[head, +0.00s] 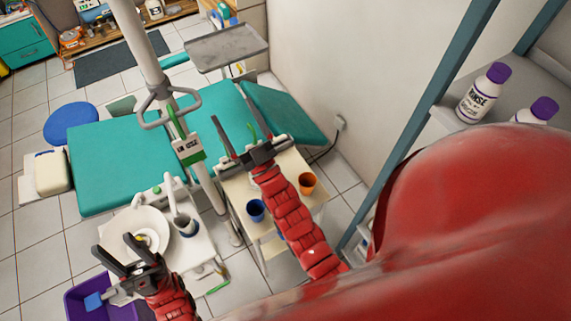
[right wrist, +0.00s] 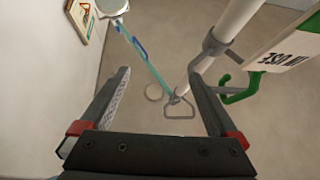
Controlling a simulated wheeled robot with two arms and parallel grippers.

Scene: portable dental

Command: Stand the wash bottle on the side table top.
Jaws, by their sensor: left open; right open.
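Two white bottles with purple caps stand on the shelf at the right of the head view. The nearer-centre bottle (head: 483,93) reads RINSE, and the other bottle (head: 538,110) is partly hidden by my red body. I cannot tell which one is the wash bottle. The cream side table (head: 312,207) is at the centre, partly covered by my right arm. My right gripper (head: 250,128) is open and empty, above the table's far end. It also shows open in the right wrist view (right wrist: 148,85). My left gripper (head: 112,244) is open and empty near the white basin.
An orange cup (head: 307,183) and a blue cup (head: 256,210) stand on the side table. A teal dental chair (head: 120,165) lies behind. A white pole with an IN USE sign (head: 189,149) rises beside my right gripper. A blue-grey shelf post (head: 425,115) borders the bottles.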

